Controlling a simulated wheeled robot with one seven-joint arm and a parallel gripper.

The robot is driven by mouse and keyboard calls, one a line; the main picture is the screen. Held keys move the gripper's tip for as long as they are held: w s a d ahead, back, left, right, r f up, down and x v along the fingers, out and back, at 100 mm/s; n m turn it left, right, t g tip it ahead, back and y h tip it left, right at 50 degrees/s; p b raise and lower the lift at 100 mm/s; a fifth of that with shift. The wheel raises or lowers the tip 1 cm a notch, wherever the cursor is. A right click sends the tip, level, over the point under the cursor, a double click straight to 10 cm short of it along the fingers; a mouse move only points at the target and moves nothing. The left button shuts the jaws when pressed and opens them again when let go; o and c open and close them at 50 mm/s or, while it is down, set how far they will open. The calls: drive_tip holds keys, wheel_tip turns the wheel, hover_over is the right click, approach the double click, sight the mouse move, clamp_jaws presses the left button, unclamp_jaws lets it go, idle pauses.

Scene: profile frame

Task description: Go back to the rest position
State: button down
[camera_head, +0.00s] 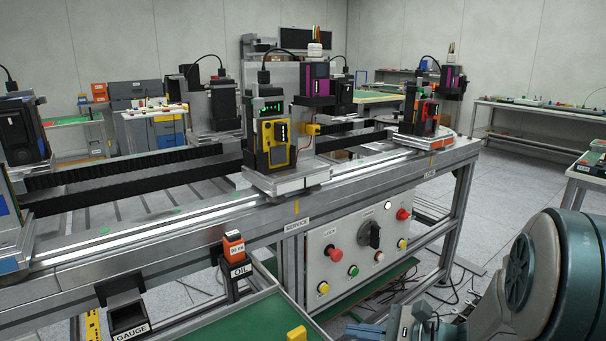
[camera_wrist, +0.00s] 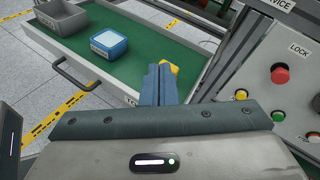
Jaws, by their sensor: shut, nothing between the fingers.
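My gripper (camera_wrist: 160,82) is shut, its two blue-grey fingers together over the green-lined drawer in the wrist view. A yellow piece (camera_wrist: 171,67) shows right behind the fingertips; whether they touch it I cannot tell. The yellow piece also shows at the bottom edge of the head view (camera_head: 297,334). My arm fills the lower right of the head view, and part of my gripper is cut off by the bottom edge there.
The open drawer (camera_wrist: 125,80) holds a blue-and-white block (camera_wrist: 109,43) and a grey bin (camera_wrist: 64,17). A control panel (camera_head: 350,262) with buttons and a knob is close by. Above it runs the rail bench (camera_head: 370,182) with several devices. Open floor (camera_head: 520,190) lies at right.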

drive_tip(key=s+a+r+n+g+h+p, duration=0.3)
drive_tip(key=s+a+r+n+g+p, duration=0.15)
drive_tip(key=s+r+n+p, duration=0.3)
drive_tip(key=s+d+r+n+h+p, duration=0.2)
drive_tip(key=d+r+n+h+p, duration=0.2)
drive_tip(key=r+n+h+p, duration=0.1)
drive_tip(key=s+d+r+n+h+p, duration=0.3)
drive_tip(key=r+n+p, duration=0.4)
drive_tip(key=r, duration=0.5)
drive_tip(key=shift+s+d+r+t+h+p, duration=0.2)
drive_tip(key=shift+d+t+h+p, duration=0.25)
drive_tip(key=shift+d+h+p, duration=0.5)
drive_tip(key=shift+a+h, duration=0.2)
drive_tip(key=shift+h, duration=0.05)
